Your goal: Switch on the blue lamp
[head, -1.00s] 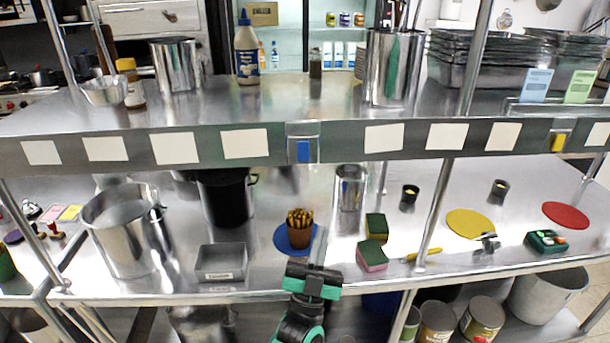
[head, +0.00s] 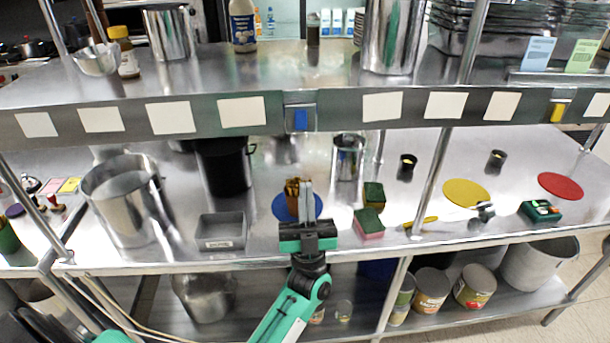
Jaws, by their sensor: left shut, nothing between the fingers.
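A blue rocker switch (head: 300,120) sits in a grey plate on the front edge of the upper shelf, near the middle. A yellow switch (head: 558,111) sits on the same edge at the right. I cannot make out a blue lamp itself. My left gripper (head: 305,184) is shut and empty, its fingers pointing up and away from me. It shows below the blue switch in the picture, apart from it, and partly hides a brown pot of sticks (head: 291,188) on a blue disc (head: 280,207). My right gripper is out of view.
The upper shelf edge (head: 351,110) overhangs the counter. On the counter stand a steel pot (head: 122,205), a grey bin (head: 220,231), sponges (head: 369,224), and yellow (head: 466,192) and red (head: 560,186) discs. A slanted post (head: 432,185) stands right of my gripper.

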